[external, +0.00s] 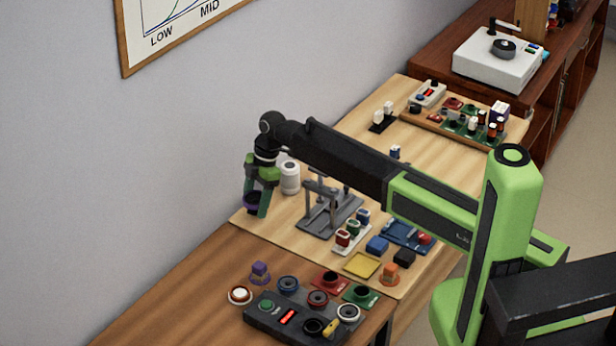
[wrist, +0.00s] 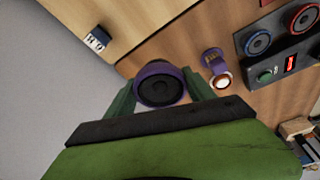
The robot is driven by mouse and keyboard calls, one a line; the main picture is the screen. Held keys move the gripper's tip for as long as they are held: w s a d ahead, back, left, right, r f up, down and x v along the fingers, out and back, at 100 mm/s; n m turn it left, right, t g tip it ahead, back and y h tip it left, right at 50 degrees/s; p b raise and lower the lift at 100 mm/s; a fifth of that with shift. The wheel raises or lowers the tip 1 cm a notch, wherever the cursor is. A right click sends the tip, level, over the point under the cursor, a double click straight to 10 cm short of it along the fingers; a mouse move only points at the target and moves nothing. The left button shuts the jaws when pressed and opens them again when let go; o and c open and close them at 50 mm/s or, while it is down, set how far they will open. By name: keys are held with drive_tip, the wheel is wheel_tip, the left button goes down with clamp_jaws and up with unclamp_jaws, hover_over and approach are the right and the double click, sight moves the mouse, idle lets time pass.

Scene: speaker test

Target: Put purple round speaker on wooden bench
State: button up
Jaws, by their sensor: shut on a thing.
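The purple round speaker (external: 250,201) has a dark cone and a purple rim. My gripper (external: 259,208) is shut on it, with green fingers on either side. In the wrist view the speaker (wrist: 160,85) sits between the fingers, its dark face toward the camera. The gripper points down near the wall, by the left corner of the light wooden bench (external: 350,125). A darker brown wooden top (external: 185,285) adjoins it in front. How far the speaker is above the wood is hard to tell.
A dark control panel (external: 268,325) and several small parts crowd the near right. The left part of the brown top is clear.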

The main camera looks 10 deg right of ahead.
drive_tip(key=s+a+n, duration=0.1)
drive_tip(key=s+a, duration=0.2)
drive_tip(key=s, duration=0.2)
drive_tip(key=shift+s+a+f, duration=0.15)
drive_tip(key=shift+s+a, duration=0.1)
drive_tip(key=shift+a, duration=0.05)
drive_tip(key=b, duration=0.7)
hover_over(209, 271)
drive_tip(key=d, duration=0.2)
drive_tip(key=f, duration=0.7)
drive_tip(key=shift+w+a, duration=0.25)
drive_tip(key=shift+w, duration=0.15)
drive_tip(key=shift+s+a, duration=0.15)
drive_tip(key=shift+a, duration=0.2)
wheel_tip(209, 271, down, 4)
drive_tip(key=b, duration=0.4)
drive_tip(key=shift+f, duration=0.2)
drive_tip(key=shift+r, duration=0.25)
drive_tip(key=shift+f, duration=0.15)
